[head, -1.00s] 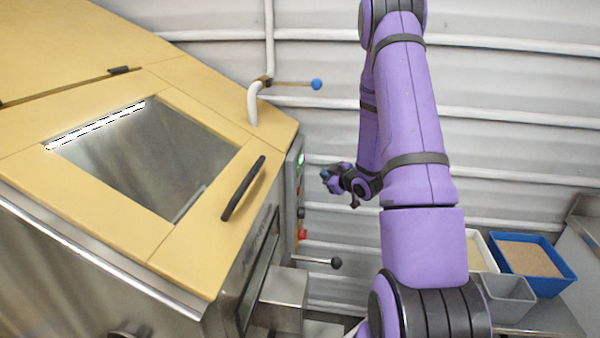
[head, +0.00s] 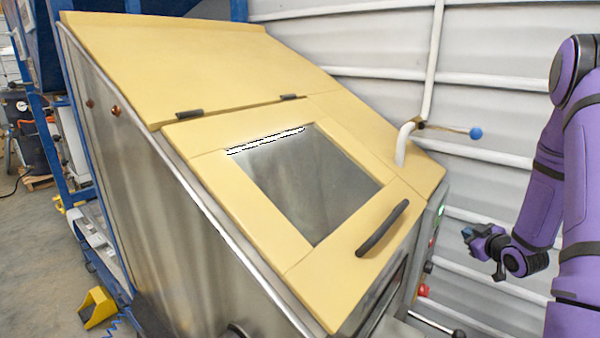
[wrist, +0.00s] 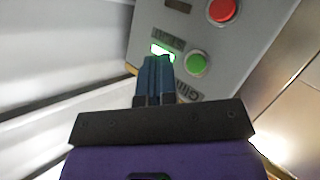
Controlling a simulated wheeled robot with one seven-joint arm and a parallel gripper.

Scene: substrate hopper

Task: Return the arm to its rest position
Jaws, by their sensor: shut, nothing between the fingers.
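My gripper (head: 468,233) is at the right in the head view, at the end of my purple arm, which is bent and raised beside the hopper (head: 190,75). In the wrist view the blue fingers of my gripper (wrist: 154,62) are together with nothing between them. They point toward the grey control panel (wrist: 235,50), with its green button (wrist: 197,64) and red button (wrist: 222,10). The fingertips overlap a lit green indicator in the picture. I cannot tell whether they touch the panel; in the head view a gap shows between gripper and panel.
The hopper has a yellow lid with a window and a black handle (head: 382,228). A white pipe (head: 405,140) with a blue-knobbed lever (head: 475,133) rises behind it. A ribbed wall stands at the back. A yellow object (head: 97,307) lies on the floor at left.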

